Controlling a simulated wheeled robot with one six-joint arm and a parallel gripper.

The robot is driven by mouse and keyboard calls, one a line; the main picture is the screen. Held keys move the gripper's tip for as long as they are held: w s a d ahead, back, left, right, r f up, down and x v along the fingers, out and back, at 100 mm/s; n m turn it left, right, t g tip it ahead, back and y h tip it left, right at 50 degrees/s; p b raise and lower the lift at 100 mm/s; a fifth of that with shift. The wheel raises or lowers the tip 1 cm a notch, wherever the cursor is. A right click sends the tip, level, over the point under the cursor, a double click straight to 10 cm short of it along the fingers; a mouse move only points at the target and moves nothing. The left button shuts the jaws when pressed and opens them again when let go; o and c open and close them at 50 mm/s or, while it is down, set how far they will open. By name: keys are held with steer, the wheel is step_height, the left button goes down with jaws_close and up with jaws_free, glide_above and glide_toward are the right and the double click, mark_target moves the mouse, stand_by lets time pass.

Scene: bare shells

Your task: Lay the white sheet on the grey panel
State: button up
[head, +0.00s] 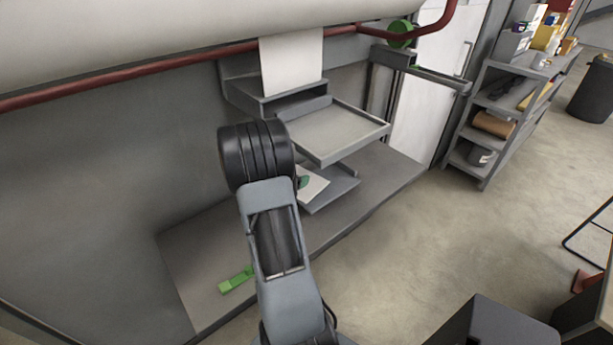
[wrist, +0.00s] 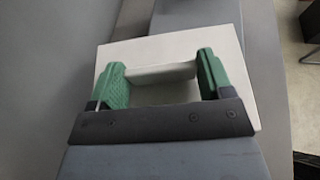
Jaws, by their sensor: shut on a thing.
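My gripper (wrist: 157,72) has green fingers shut on a pale raised bar on the white sheet (wrist: 225,40), whose flat face spreads beyond both fingers in the wrist view. In the head view part of this white sheet (head: 315,184) shows beside a green fingertip, right of my dark wrist; the rest is hidden behind my arm. A flat grey panel (head: 337,192) lies just right of and below the sheet, under a tray. I cannot tell whether the sheet touches it.
A grey tray (head: 375,134) juts out just above the sheet and panel. Another white sheet (head: 291,60) stands upright behind it. A red pipe (head: 160,68) runs along the wall. A green block (head: 236,281) lies on the low grey ledge (head: 200,265). Open floor lies to the right.

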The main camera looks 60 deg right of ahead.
steer(key=s+d+m+g, duration=0.1)
steer(key=s+d+g, duration=0.1)
steer(key=shift+s+r+m, duration=0.1)
steer(key=shift+s+m, duration=0.25)
steer(key=shift+m, duration=0.05)
steer(key=shift+s+d+g+y, duration=0.15)
steer(key=shift+s+g+y, duration=0.2)
steer(key=shift+g, duration=0.15)
steer(key=shift+f+b, duration=1.3)
steer(key=shift+f, duration=0.6)
steer(key=o, duration=0.9)
steer(key=shift+a+r, duration=0.1)
steer(key=shift+a, duration=0.1)
steer(key=b+v, duration=0.1)
steer(key=v, duration=1.2)
steer(key=shift+w+a+r+b, duration=0.15)
steer(key=shift+a+b, duration=0.1)
steer(key=shift+b, duration=0.05)
steer(key=shift+m, duration=0.3)
